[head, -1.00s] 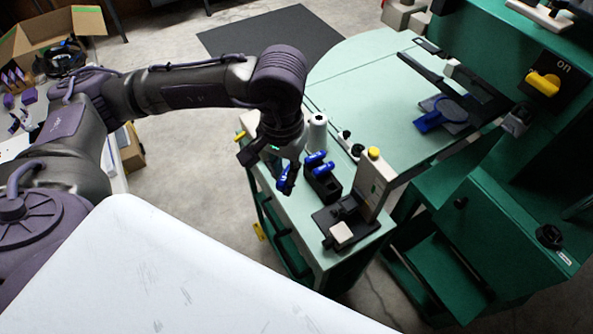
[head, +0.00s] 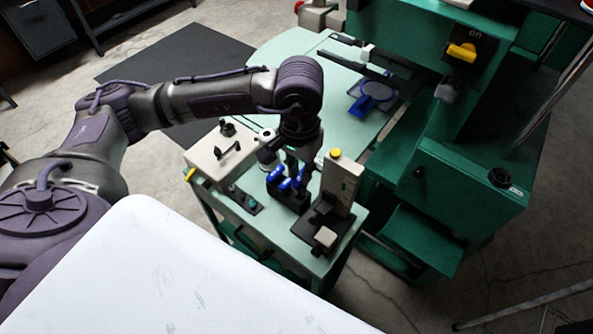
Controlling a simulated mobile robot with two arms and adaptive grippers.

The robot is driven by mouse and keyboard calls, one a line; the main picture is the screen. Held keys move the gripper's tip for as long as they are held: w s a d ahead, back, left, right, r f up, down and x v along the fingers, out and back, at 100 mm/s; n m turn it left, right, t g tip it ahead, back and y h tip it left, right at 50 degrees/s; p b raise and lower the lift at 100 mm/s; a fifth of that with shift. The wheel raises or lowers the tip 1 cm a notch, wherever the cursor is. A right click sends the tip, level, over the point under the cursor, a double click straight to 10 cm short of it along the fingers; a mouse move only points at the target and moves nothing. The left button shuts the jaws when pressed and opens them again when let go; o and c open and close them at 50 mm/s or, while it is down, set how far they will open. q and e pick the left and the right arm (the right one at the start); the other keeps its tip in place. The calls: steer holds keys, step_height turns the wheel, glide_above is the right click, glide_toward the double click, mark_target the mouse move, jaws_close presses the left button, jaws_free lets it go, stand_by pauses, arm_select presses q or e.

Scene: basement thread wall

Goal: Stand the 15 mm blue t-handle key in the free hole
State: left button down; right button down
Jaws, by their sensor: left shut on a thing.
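My left gripper (head: 302,170) is shut on a blue t-handle key (head: 301,178), mostly hidden by the fingers and very small in the head view. The gripper is at the right, far side of a black holder block (head: 287,200) on the green bench. Two other blue t-handles (head: 275,173) stand up from the left and front part of this block. The free hole is hidden, and I cannot tell whether the held key's tip touches the block. Sizes cannot be read. My right gripper is not in view.
Right of the block stands a beige upright gauge (head: 338,182) with a yellow knob, on a black base. A white box (head: 215,160) with black knobs and a white spool (head: 268,150) lie left and behind. A green machine (head: 450,190) stands at right.

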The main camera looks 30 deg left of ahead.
arm_select(q)
steer(key=shift+w+a+f+m+p, duration=0.15)
steer(key=shift+w+f+p, duration=0.15)
steer(key=shift+w, duration=0.3)
steer(key=shift+w+a+f+m+p, duration=0.15)
steer(key=shift+w+f, duration=0.2)
steer(key=shift+w, duration=0.2)
step_height(320, 180, down, 9)
steer(key=w+a+b, duration=0.1)
steer(key=b, duration=0.3)
steer(key=shift+w+a+r, duration=0.15)
steer(key=shift+r, duration=0.05)
steer(key=shift+b, duration=0.4)
steer(key=shift+f, duration=0.2)
